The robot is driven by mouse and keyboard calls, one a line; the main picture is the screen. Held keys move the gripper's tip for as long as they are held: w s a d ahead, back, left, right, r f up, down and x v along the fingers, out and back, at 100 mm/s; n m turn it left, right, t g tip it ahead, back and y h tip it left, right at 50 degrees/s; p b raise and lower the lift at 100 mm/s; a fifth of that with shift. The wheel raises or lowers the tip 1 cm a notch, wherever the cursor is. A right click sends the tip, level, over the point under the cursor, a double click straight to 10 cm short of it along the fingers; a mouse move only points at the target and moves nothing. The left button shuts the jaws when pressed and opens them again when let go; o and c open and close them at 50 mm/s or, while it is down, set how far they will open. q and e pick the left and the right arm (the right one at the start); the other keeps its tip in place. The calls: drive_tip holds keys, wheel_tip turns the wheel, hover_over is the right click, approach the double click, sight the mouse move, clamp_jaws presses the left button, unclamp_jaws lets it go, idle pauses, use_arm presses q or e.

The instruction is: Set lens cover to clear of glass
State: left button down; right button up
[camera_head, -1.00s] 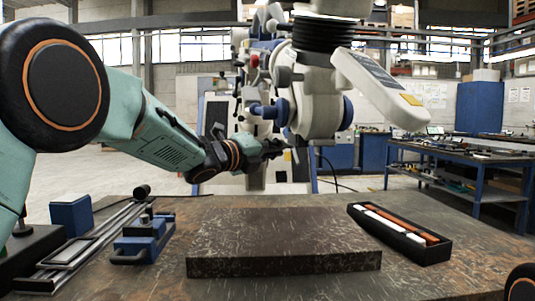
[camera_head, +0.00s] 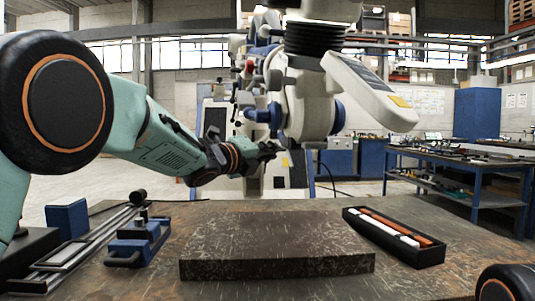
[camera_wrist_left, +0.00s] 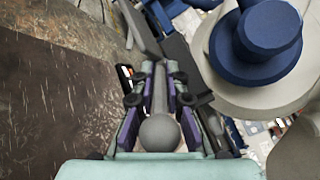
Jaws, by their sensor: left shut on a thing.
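The microscope (camera_head: 310,100) hangs over the back of the workbench, with a white body, blue knobs and a black ribbed collar. My left gripper (camera_head: 272,151) is at its lower left side, below the blue knobs. In the left wrist view, the left gripper (camera_wrist_left: 160,105) is shut around a grey rod with a round ball end (camera_wrist_left: 160,133), which looks like a lever. A big blue knob (camera_wrist_left: 268,35) on the pale microscope body shows close to the right of the fingers. I cannot make out the lens cover or the glass clearly. My right gripper is out of view.
A dark stone slab (camera_head: 277,245) lies mid-bench. A black tray (camera_head: 394,236) with white and orange bars lies to its right. A blue clamp (camera_head: 139,243) and metal rails (camera_head: 98,241) lie to its left. A blue side table (camera_head: 460,165) stands behind right.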

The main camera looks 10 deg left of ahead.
use_arm(q)
drive_tip(key=shift+r, duration=0.1)
drive_tip(key=c, duration=1.4)
unclamp_jaws()
drive_tip(key=shift+o, duration=0.2)
drive_tip(key=shift+a, duration=0.1)
drive_tip(key=v, duration=1.2)
